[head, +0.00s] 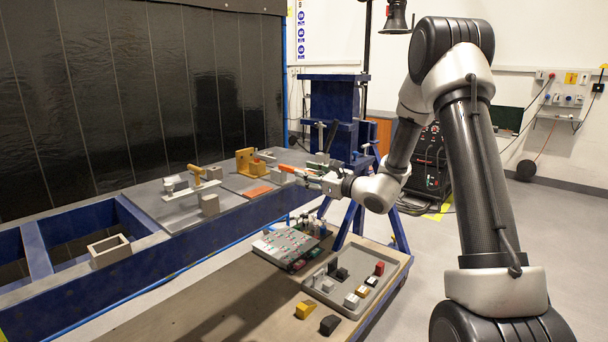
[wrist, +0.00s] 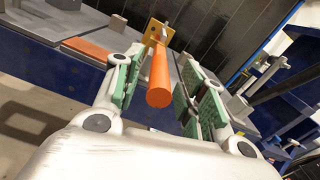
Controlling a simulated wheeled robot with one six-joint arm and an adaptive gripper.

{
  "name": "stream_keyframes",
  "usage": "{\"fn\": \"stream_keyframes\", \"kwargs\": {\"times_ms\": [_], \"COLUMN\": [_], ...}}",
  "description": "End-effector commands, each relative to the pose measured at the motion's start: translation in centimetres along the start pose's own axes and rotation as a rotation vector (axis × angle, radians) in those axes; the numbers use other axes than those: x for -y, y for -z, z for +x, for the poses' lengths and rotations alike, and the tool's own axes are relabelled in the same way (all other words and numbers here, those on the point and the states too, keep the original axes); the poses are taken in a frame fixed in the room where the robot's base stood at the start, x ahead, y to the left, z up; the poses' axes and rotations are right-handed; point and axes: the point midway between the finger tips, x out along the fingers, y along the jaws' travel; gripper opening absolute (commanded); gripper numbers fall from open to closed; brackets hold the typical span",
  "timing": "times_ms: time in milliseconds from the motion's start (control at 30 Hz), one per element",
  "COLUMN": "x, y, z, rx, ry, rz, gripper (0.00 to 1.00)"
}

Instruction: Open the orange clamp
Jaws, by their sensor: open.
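The orange clamp handle (wrist: 160,78) is a cylinder that lies between the two green-padded fingers of my gripper (wrist: 161,88) in the wrist view. The fingers are open, with a gap on each side of the handle. The handle's round end faces the wrist camera. Behind it stands a yellow bracket (wrist: 157,32) with holes. In the head view the orange handle (head: 287,168) shows just beyond my gripper (head: 302,175), partly hidden by it. The yellow bracket (head: 244,162) stands to its left on the grey plate.
A flat orange block (wrist: 88,46) lies on the plate beside the clamp. A second clamp with an orange-yellow handle (head: 195,174) stands further left. A grey tray (head: 393,268) with small blocks is on the lower bench.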

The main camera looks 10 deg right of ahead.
Motion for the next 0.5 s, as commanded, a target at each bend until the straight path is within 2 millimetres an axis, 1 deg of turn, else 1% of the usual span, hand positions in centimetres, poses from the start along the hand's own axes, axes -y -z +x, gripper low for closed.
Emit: {"fn": "stream_keyframes", "kwargs": {"times_ms": [33, 167, 433, 467, 500], "x": [-0.1, -0.1, 0.0, 0.0, 0.0], "y": [0.0, 0.0, 0.0, 0.0, 0.0], "z": [0.6, 1.6, 1.8, 1.8, 1.8], "rx": [0.001, -0.001, -0.001, -0.001, -0.001], "ry": [-0.002, -0.002, -0.001, -0.001, -0.001], "rz": [-0.001, -0.001, 0.0, 0.0, 0.0], "gripper": [0.41, 0.41, 0.41, 0.37, 0.3]}}
